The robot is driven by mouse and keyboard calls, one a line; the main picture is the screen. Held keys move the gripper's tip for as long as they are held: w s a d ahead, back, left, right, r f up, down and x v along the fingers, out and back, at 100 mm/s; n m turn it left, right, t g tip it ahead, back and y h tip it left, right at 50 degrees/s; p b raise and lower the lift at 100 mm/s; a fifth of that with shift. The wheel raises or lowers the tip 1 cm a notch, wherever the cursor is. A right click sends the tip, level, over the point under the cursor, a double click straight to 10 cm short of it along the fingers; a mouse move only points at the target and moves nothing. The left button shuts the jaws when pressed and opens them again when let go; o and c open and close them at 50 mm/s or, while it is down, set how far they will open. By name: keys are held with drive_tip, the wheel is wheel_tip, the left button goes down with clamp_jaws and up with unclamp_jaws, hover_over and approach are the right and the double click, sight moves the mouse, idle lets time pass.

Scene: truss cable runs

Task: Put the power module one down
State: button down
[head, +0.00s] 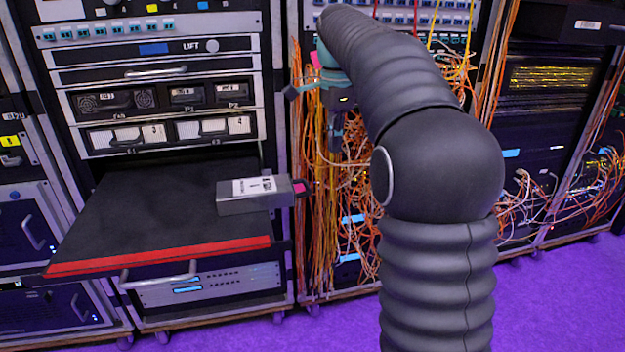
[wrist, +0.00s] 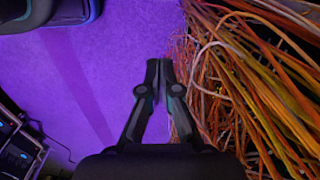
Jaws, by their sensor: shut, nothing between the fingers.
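A grey box-shaped module (head: 232,205) with a white label and a pink-marked dark right end lies on the pulled-out black shelf (head: 130,215); I take it for power module one, though its label is too small to read. Its right end reaches past the shelf's right edge in the picture. My gripper shows in the wrist view (wrist: 160,70), shut and empty, with purple floor and cables behind it. In the head view my wrist hangs above and right of the module, apart from it, in front of the cables; the fingertips are hard to make out there.
The shelf has a red front edge (head: 160,257) and much bare surface left of the module. Dense orange cables (head: 312,215) hang just right of the shelf and also fill the right of the wrist view (wrist: 240,90). Rack units with handles (head: 160,133) stand above the shelf.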

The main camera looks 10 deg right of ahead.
drive_tip(key=a+f+b, duration=0.2)
drive_tip(key=a+f, duration=0.1)
drive_tip(key=f, duration=0.7)
drive_tip(key=shift+w+a, duration=0.35)
drive_tip(key=shift+a, duration=0.05)
